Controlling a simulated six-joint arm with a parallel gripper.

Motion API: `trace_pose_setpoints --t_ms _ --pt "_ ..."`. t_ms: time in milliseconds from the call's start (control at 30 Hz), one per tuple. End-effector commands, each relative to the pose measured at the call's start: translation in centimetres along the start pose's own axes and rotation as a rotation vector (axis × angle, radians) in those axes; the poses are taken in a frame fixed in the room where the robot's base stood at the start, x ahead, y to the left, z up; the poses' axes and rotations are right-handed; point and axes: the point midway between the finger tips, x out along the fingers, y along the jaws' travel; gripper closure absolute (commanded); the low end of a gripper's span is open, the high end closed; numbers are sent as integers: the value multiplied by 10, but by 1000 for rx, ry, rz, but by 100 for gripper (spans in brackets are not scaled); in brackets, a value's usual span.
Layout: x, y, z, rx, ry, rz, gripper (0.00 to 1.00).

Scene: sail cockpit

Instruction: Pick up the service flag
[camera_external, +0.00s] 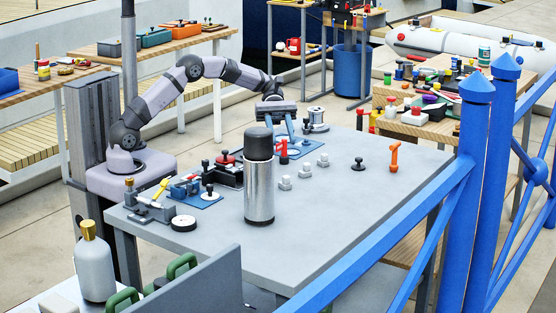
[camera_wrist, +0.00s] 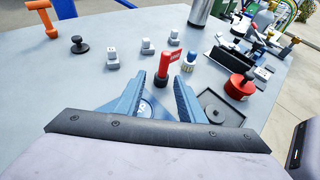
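The service flag (camera_wrist: 170,62) is a small red flag with white marking, upright on a dark round base on the grey table (camera_wrist: 90,80). It also shows in the external view as a small red shape (camera_external: 283,150). My gripper (camera_wrist: 168,82) is open, its two blue fingers with dark pads spread apart. In the wrist view the flag appears just beyond and between the fingertips; I cannot tell whether they touch it. In the external view my gripper (camera_external: 284,132) is low over the table at the flag, with nothing visibly held.
Several small grey blocks (camera_wrist: 147,46) stand beside the flag, with a black knob (camera_wrist: 78,44) and an orange handle (camera_wrist: 42,15) farther left. A red round part (camera_wrist: 240,85) lies right. A tall silver cylinder (camera_external: 259,190) stands nearer the external camera. The table's front right is clear.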

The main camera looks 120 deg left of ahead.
Motion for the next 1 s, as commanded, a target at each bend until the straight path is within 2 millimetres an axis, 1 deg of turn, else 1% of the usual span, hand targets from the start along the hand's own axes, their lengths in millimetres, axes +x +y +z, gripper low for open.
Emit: trace_pose_setpoints --t_ms 167,400,567,667,900,1000 --pt "3 -1 0 5 0 -5 64" --pt "21 -1 1 3 -1 -4 64" --pt "23 -1 1 3 -1 -4 64" --pt "31 -3 2 3 -1 -5 64" --pt "61 -6 2 2 -1 -5 64" --pt "70 -6 1 2 -1 -5 64"
